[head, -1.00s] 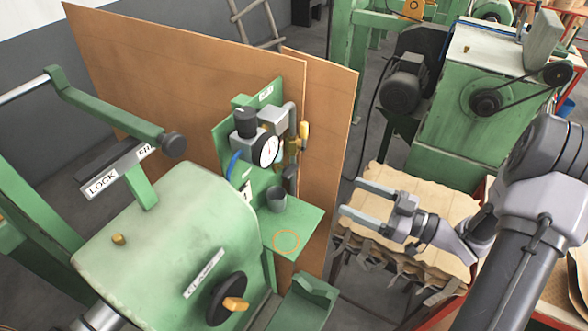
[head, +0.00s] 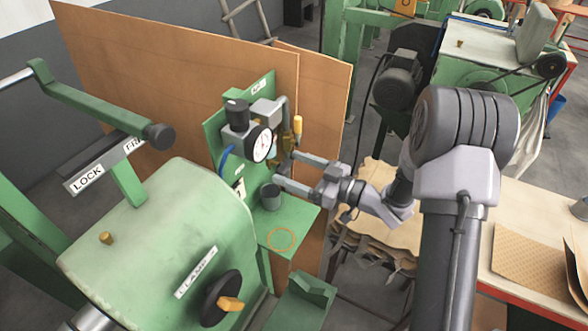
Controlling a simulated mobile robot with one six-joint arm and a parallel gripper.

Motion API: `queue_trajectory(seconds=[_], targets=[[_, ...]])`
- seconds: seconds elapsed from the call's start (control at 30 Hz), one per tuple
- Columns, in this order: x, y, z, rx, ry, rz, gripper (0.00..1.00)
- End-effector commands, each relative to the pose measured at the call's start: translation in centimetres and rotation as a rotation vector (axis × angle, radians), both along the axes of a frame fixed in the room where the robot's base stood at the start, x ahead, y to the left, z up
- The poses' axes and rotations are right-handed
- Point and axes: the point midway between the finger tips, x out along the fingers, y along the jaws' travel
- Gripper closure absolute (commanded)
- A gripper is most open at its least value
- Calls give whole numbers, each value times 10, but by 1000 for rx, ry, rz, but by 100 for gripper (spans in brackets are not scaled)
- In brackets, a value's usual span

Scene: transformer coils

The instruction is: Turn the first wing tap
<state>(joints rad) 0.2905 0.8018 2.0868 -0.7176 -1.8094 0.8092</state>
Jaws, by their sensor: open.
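A small yellow tap handle (head: 298,125) stands upright on the pipework at the right of the green panel (head: 212,140), beside the round white gauge (head: 262,145). Brass-coloured fittings show just below it, partly hidden. I cannot tell for sure which part is the first wing tap. My gripper (head: 287,168) is open, with its two fingers pointing left towards the pipework, below the yellow handle. The upper fingertip is close to the fittings; I cannot tell whether it touches. Nothing shows between the fingers.
Brown boards (head: 180,80) rise behind the panel. A green machine (head: 160,235) with a black knob (head: 216,300) fills the lower left. A table (head: 480,270) stands at the right.

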Motion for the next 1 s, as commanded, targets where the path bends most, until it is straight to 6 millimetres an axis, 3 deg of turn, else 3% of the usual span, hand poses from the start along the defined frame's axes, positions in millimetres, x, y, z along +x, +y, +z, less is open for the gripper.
queue_trajectory(seconds=[0.1,0.4,0.73,1.0], targets=[[0,0,0,0,0,0,27],[0,0,0,0,0,0,86],[-1,0,-2,-30,-45,1,88],[-1,0,-4,-137,-209,1,88]])
